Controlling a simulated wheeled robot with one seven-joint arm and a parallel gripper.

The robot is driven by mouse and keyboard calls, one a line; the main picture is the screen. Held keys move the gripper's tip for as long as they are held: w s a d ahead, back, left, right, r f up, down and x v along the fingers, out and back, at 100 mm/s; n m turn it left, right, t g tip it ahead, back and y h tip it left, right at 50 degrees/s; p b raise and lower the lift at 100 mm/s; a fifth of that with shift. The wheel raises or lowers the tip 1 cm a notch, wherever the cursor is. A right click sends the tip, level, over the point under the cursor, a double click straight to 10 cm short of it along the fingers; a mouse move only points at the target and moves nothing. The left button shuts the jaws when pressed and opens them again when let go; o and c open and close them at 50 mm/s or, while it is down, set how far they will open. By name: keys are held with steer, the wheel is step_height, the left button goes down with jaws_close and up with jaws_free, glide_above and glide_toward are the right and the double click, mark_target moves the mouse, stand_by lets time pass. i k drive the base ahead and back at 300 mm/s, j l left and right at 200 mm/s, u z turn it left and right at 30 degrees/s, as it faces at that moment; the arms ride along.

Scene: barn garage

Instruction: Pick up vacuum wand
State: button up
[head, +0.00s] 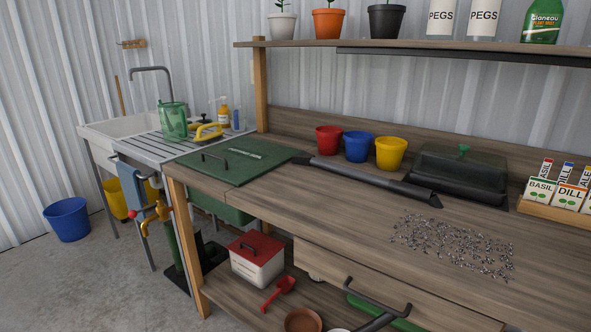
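The vacuum wand (363,181) is a long dark grey tube with a wider, slant-cut nozzle at its right end. It lies across the wooden workbench (300,202), running from the green board at the left to the middle of the bench. Its left end lies by the edge of the green board. Nothing covers it. My gripper is not in view.
Red (328,140), blue (357,147) and yellow (390,153) pots and a dark lidded tray (460,175) stand behind the wand. Scattered grey bits (455,244) lie to its right. A green board (230,162) lies left. Bare bench lies in front. A shelf (440,48) hangs above.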

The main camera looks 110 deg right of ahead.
mark_target(305, 159)
steer(key=k+l+u, duration=0.2)
steer(key=k, duration=0.5)
steer(key=z, duration=0.45)
steer(key=k+l+z, duration=0.1)
steer(key=z, duration=0.4)
steer(key=l+z, duration=0.15)
steer(key=z, duration=0.3)
steer(key=k+l+z, duration=0.1)
steer(key=z, duration=0.35)
steer(key=l+z, duration=0.1)
steer(key=z, duration=0.4)
